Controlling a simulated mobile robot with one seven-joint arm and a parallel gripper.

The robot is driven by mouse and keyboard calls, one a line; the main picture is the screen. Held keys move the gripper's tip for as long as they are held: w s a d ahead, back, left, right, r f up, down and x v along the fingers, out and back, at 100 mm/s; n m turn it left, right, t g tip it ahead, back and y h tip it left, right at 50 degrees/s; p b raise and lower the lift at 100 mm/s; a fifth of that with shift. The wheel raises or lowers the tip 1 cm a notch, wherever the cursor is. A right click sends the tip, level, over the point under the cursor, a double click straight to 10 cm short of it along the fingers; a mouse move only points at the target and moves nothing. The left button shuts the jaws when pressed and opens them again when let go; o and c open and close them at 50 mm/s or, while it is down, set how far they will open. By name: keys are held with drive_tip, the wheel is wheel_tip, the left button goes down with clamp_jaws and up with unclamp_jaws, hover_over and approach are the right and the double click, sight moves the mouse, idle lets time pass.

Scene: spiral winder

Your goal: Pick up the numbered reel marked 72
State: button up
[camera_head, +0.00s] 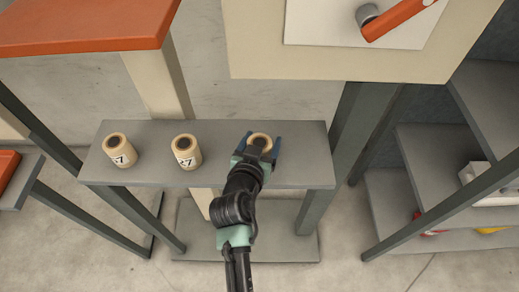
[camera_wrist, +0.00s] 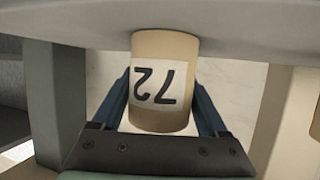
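The reel marked 72 (camera_wrist: 164,115) is a tan cylinder with a white label. Its number appears upside down in the wrist view. In the head view the same reel (camera_head: 261,138) stands at the right end of the grey shelf (camera_head: 225,172), mostly hidden by my gripper. My gripper (camera_head: 260,145) is open, with one blue finger on each side of the reel. In the wrist view the fingers straddle it, with narrow gaps appearing between fingers and reel. The reel appears to rest on the shelf.
Two similar reels stand left on the shelf: one (camera_head: 186,152) with a label reading 27 or similar, one (camera_head: 119,150) showing a 7. An orange-topped table (camera_head: 85,27) is at upper left. A panel with an orange handle (camera_head: 398,17) is above right. Grey shelving (camera_head: 440,160) stands right.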

drive_tip(key=c, duration=1)
drive_tip(key=shift+r, duration=0.1)
